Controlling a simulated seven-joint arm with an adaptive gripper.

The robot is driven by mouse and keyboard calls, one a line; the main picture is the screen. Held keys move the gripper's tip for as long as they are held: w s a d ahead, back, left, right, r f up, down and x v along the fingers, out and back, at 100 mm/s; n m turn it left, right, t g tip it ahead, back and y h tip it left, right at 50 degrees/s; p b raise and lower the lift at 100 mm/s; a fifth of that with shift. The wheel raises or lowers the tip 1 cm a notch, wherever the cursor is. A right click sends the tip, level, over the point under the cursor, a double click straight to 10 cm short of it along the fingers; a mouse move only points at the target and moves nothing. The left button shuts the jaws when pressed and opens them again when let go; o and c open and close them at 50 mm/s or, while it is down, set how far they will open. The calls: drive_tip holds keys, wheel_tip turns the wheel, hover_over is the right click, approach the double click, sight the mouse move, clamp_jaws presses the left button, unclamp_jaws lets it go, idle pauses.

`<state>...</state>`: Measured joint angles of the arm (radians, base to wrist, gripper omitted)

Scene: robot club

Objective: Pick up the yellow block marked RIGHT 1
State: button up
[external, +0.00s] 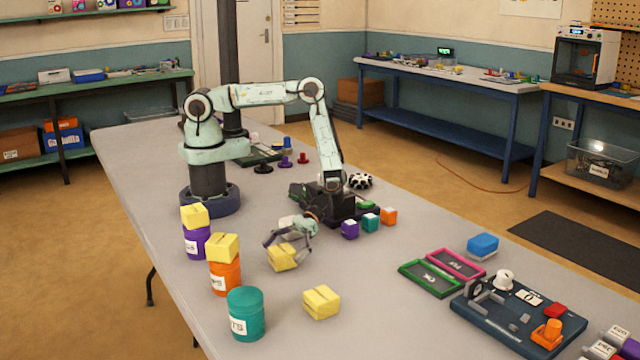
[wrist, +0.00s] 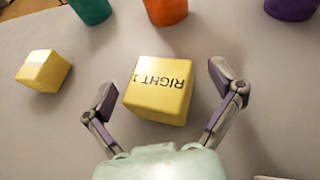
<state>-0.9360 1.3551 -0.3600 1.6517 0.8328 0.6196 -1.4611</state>
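The yellow block marked RIGHT 1 (wrist: 160,92) lies on the grey table between my fingers in the wrist view, its lettering upside down. In the external view the same block (external: 283,258) sits under my gripper (external: 288,245), partly covered by the fingers. My gripper (wrist: 164,90) is open, one finger on each side of the block. Gaps show between the block and both fingers in the wrist view, so it is not gripped.
Another yellow block (external: 322,302) lies nearby; it also shows in the wrist view (wrist: 43,71). Purple (external: 197,243), orange (external: 225,277) and teal (external: 246,315) canisters stand to the left. Yellow blocks rest on the purple and orange ones. Small cubes (external: 371,222) lie right of my gripper.

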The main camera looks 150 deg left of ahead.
drive_tip(key=c, duration=1.1)
